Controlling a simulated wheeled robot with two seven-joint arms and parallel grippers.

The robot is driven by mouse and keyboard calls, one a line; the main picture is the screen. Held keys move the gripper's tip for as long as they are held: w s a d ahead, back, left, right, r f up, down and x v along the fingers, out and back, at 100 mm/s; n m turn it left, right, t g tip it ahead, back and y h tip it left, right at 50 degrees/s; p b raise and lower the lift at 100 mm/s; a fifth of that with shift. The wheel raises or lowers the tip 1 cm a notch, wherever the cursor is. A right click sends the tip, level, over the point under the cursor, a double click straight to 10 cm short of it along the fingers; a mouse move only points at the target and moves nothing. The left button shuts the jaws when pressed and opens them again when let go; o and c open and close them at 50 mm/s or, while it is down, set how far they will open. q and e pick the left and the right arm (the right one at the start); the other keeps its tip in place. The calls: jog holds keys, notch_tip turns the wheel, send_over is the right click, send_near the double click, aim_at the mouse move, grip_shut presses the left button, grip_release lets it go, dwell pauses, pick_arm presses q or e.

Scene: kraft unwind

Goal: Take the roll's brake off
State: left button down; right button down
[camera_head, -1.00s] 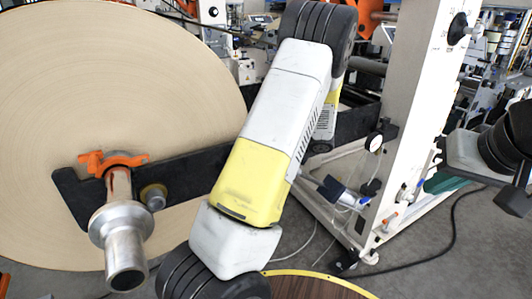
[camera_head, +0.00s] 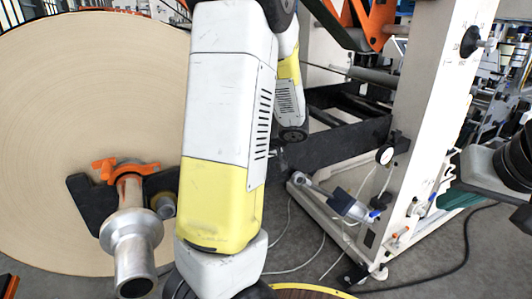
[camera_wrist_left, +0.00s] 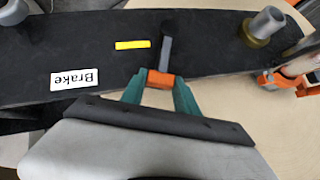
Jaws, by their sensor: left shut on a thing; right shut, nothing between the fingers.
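The large tan roll (camera_head: 70,110) stands at the left of the head view. The black beam (camera_head: 335,145) runs across its face. In the left wrist view, this beam (camera_wrist_left: 30,70) bears a white "Brake" label (camera_wrist_left: 75,78) and a yellow mark (camera_wrist_left: 132,45). A dark grey brake lever (camera_wrist_left: 167,45) with an orange end sits beside them, roughly square to the yellow mark. My left gripper (camera_wrist_left: 160,82) is shut on the orange end; my own arm hides this in the head view. My right gripper (camera_head: 455,200), with teal fingers, is shut and empty at the right.
A metal shaft end (camera_head: 132,245) with an orange clamp (camera_head: 120,168) sticks out from the roll toward me. A white machine frame (camera_head: 430,120) with knobs and a gauge stands right of centre. A black cable (camera_head: 440,280) lies on the grey floor.

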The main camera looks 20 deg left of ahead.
dwell(0.4)
pick_arm(q)
jog(key=c, duration=0.9)
grip_release()
jog(key=v, duration=0.7)
jog(key=shift+s+d+r, duration=0.15)
jog(key=shift+d+r, duration=0.1)
jog(key=shift+r, duration=0.05)
